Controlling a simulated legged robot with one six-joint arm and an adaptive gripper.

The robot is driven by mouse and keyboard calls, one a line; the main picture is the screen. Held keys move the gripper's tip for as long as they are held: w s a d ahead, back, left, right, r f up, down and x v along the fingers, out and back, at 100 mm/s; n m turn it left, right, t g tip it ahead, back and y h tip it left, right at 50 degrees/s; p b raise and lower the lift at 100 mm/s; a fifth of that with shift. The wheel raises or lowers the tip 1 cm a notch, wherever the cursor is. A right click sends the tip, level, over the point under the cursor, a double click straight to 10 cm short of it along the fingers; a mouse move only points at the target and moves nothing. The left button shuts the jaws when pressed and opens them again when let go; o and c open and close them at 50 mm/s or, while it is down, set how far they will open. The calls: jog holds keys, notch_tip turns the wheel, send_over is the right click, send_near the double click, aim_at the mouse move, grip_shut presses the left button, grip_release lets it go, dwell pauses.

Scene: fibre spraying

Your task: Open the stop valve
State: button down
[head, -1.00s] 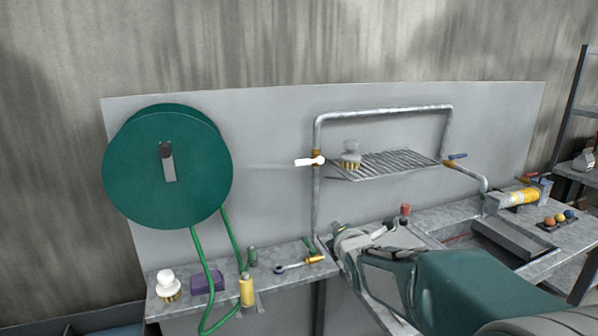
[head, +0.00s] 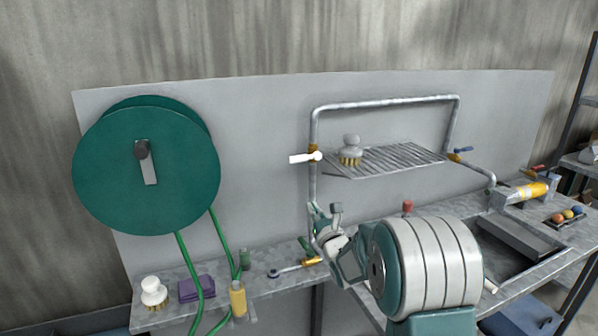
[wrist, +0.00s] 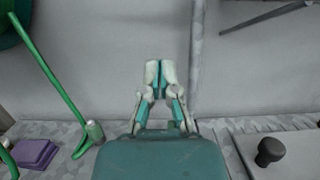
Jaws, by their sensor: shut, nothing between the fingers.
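A valve with a white lever (head: 303,158) sits on the left vertical pipe, its lever pointing left, roughly across the pipe. A valve with a blue lever (head: 461,152) is on the right side of the pipe loop. A red lever (head: 538,169) shows by the yellow cylinder at the far right. I cannot tell by looks which is the stop valve. My gripper (head: 324,209) is below the white lever, near the lower left pipe, apart from the lever. In the wrist view, my gripper (wrist: 160,72) has its fingertips together with nothing held, facing the grey panel.
A wire rack (head: 385,160) with a brush (head: 350,152) stands right of the white lever. A green hose reel (head: 147,170) hangs at left. The bench holds a purple sponge (head: 197,287), a yellow bottle (head: 237,298) and a ratchet (head: 290,269). The panel between reel and pipe is clear.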

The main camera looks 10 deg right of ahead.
aim_at(306, 158)
jog(key=shift+a, duration=0.15)
jog(key=w+a+r, duration=0.1)
jog(key=w+r, duration=0.5)
jog(key=w, duration=0.3)
jog(key=shift+w+a+r, duration=0.2)
jog(key=shift+a+r, duration=0.05)
jog(key=shift+a, duration=0.1)
dwell(0.3)
jog(key=shift+a+r+m+h, duration=0.15)
jog(key=shift+m+h, duration=0.25)
jog(key=shift+m, duration=0.6)
jog(key=shift+r+m, duration=0.25)
jog(key=shift+m, duration=0.45)
